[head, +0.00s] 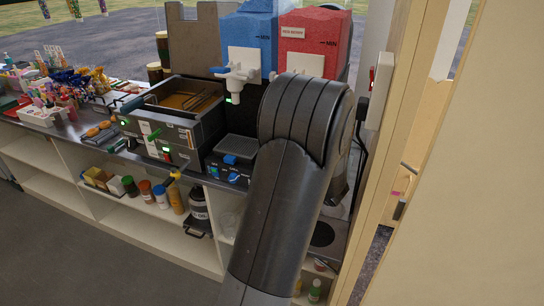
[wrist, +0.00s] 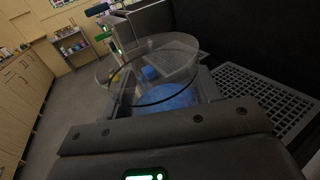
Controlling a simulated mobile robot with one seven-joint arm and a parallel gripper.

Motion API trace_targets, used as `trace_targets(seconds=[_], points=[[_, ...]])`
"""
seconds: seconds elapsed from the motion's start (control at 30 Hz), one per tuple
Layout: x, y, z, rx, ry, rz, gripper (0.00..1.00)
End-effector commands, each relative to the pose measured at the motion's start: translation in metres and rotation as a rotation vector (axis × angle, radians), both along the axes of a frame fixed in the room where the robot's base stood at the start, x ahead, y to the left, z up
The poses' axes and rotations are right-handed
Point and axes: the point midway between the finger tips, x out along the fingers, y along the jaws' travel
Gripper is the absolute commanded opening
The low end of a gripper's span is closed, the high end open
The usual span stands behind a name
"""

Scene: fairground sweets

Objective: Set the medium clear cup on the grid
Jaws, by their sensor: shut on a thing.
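A clear cup (wrist: 118,72) with a wide round rim stands in front of my gripper (wrist: 165,118) in the wrist view. My gripper is shut on the cup's near side; the fingertips are mostly hidden. Blue shows low in the cup; I cannot tell whether it is inside or seen through the wall. A pale grid (wrist: 265,100) with rows of holes lies to the right of the cup, apart from it in the picture. In the head view my arm hides the gripper and the cup. A smaller dark grid top (head: 237,147) shows left of my arm.
Blue (head: 250,40) and red (head: 312,45) dispensers stand behind my arm. A fryer (head: 170,115) stands to the left. Sweets and bottles crowd the counter's far left. A wooden door frame (head: 405,100) and pale wall limit the right. The floor (head: 70,240) at left is clear.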

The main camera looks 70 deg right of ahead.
Motion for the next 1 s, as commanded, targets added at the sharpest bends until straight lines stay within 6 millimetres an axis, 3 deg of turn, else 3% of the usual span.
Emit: trace_targets(seconds=[1.0], points=[[0.0,-0.101,-0.011,0.0,-0.001,0.001,0.28]])
